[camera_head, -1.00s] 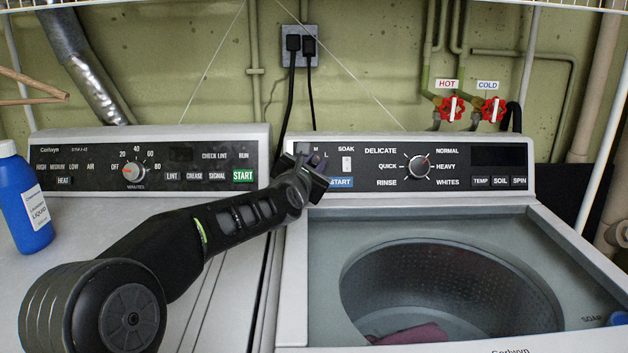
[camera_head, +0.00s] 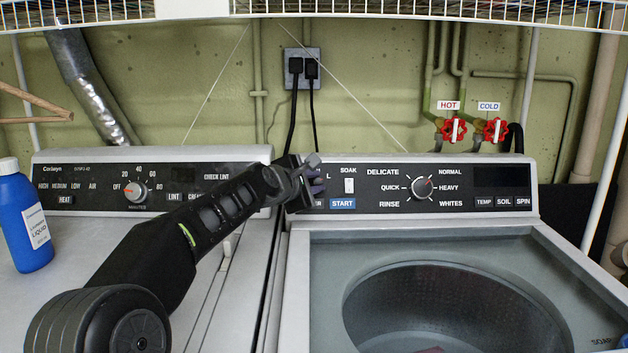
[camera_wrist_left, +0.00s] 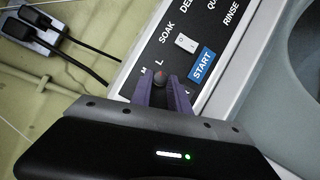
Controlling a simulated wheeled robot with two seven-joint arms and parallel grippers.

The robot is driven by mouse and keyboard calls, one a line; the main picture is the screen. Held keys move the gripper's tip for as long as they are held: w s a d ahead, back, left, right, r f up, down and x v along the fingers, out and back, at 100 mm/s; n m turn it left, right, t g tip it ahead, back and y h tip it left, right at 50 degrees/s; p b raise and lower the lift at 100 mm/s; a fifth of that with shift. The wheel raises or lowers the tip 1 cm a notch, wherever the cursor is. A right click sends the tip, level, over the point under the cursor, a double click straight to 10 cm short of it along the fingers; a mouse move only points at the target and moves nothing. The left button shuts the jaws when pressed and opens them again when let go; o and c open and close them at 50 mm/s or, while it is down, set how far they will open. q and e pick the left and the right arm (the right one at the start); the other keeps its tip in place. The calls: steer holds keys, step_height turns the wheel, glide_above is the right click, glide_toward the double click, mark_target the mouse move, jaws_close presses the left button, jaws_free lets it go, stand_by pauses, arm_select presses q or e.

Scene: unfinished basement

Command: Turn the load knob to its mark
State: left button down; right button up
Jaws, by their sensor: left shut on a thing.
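The load knob (camera_wrist_left: 158,76) is at the left end of the washer's control panel, mostly hidden behind my fingers. Only a small part with a red spot shows between the fingertips in the left wrist view, with the letters M and L beside it. My left gripper (camera_wrist_left: 166,92) is at the panel, its purple-grey fingers shut on the load knob. In the head view my left gripper (camera_head: 313,178) covers the knob, left of the letter L and the START button. The knob's exact angle cannot be told. My right gripper is not in view.
The white SOAK switch (camera_head: 349,186) and blue START button (camera_head: 342,204) are close to the gripper's right. The cycle knob (camera_head: 423,187) is farther right. The open washer tub (camera_head: 450,300) is below. The dryer (camera_head: 70,260) and a blue bottle (camera_head: 24,222) are at left.

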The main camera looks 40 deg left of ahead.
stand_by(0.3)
arm_select(q)
steer(key=c, duration=1.3)
jaws_free()
steer(key=shift+o, duration=0.2)
steer(key=p+v, duration=0.1)
steer(key=v, duration=0.6)
steer(key=shift+s, duration=0.4)
steer(key=shift+d+r, duration=0.1)
